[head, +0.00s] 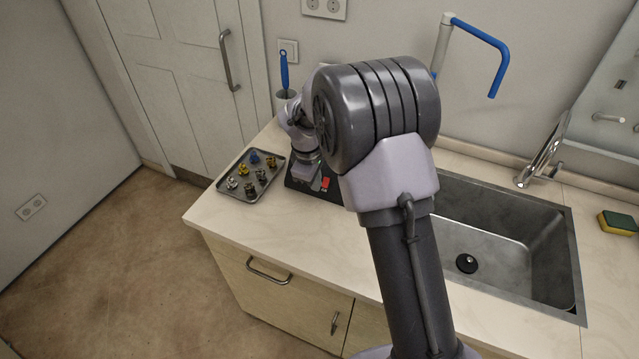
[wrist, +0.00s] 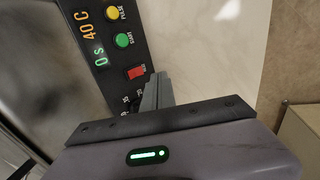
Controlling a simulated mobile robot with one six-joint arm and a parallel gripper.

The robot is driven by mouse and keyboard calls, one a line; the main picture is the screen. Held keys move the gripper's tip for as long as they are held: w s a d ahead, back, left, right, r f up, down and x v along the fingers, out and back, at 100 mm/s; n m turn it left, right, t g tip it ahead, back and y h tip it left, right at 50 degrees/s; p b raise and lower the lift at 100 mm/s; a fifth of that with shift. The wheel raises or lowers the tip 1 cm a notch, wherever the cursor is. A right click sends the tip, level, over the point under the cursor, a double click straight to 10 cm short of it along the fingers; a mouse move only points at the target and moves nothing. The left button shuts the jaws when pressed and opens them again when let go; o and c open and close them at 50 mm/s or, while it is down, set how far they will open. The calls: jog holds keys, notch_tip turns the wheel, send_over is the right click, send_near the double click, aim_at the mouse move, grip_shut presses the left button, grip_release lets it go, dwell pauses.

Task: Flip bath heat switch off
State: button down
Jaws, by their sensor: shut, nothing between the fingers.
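A black control panel (wrist: 108,58) shows in the wrist view, with a red rocker switch (wrist: 136,72) near its right edge. Its label is too small to read, so I cannot tell for sure that it is the bath heat switch. My gripper (wrist: 158,80) is shut and empty, its fingertips just right of and below the red switch in the picture. I cannot tell whether they touch the panel. The fingers hide part of the panel's lower end, where more small labels show. In the head view the red switch (head: 326,183) shows beside my wrist, and my arm covers much of the device.
The panel also bears a yellow button (wrist: 112,13), a green button (wrist: 123,40) and a display (wrist: 88,26) reading 40 C and 0 s. A metal tray (head: 236,191) with several small parts stands left of the device. A sink (head: 500,250) lies to the right.

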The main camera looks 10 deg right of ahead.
jog(key=w+d+p+v, duration=0.1)
jog(key=p+v, duration=0.1)
jog(key=v, duration=0.5)
jog(key=shift+w+r, duration=0.45)
jog(key=shift+w, duration=0.05)
jog(key=shift+d, duration=0.15)
jog(key=s+r+m+t+y+b, duration=0.1)
jog(key=s+r+m+b, duration=0.35)
jog(key=s, duration=0.65)
jog(key=s+r+m+t+y+b, duration=0.1)
jog(key=s+r+m+b, duration=0.35)
jog(key=s, duration=0.65)
jog(key=s+a+f+m+t+y, duration=0.1)
jog(key=s+a+f+m, duration=0.1)
jog(key=s+m, duration=0.4)
jog(key=s, duration=0.4)
jog(key=shift+s+f+t+y, duration=0.3)
jog(key=shift+s, duration=0.1)
